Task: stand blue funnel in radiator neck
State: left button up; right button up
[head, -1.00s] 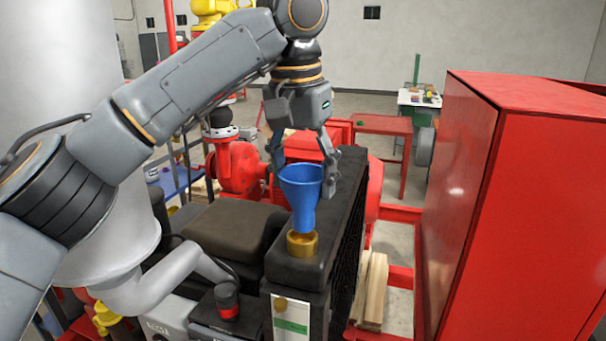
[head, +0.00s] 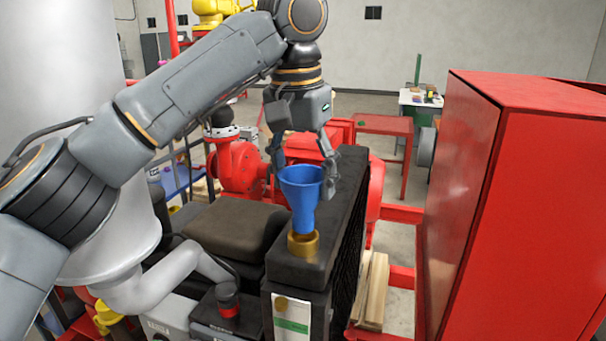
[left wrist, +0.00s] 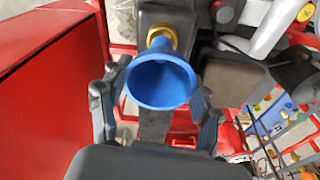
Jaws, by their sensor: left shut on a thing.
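The blue funnel (head: 303,200) stands nearly upright in the head view, with its lower end at the brass radiator neck (head: 303,243). The spout tip is hidden by the neck's rim, so I cannot tell how deep it sits. The neck is on top of the black radiator (head: 335,215). My left gripper (head: 303,180) is shut on the funnel, its fingers on both sides of the cone. In the left wrist view the funnel's wide mouth (left wrist: 160,84) faces the camera, between the fingers, with the brass neck (left wrist: 162,36) just beyond it. My right gripper is not in view.
A tall red cabinet (head: 510,200) stands to the right of the radiator. A dark padded cover (head: 232,230) lies to its left. A red pump (head: 238,165) and a red table (head: 385,127) are behind. Wooden blocks (head: 372,290) sit low beside the radiator.

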pick_arm(q)
jog(key=shift+f, duration=0.45)
jog(key=shift+f+b, duration=0.6)
jog(key=shift+f, duration=0.45)
jog(key=o, duration=1.3)
jog(key=shift+o, duration=0.2)
jog(key=shift+r, duration=0.15)
jog(key=r, duration=0.4)
jog(key=s+r, duration=0.1)
jog(key=r, duration=0.6)
jog(key=shift+s+a+r, duration=0.15)
jog(key=shift+a+r, duration=0.2)
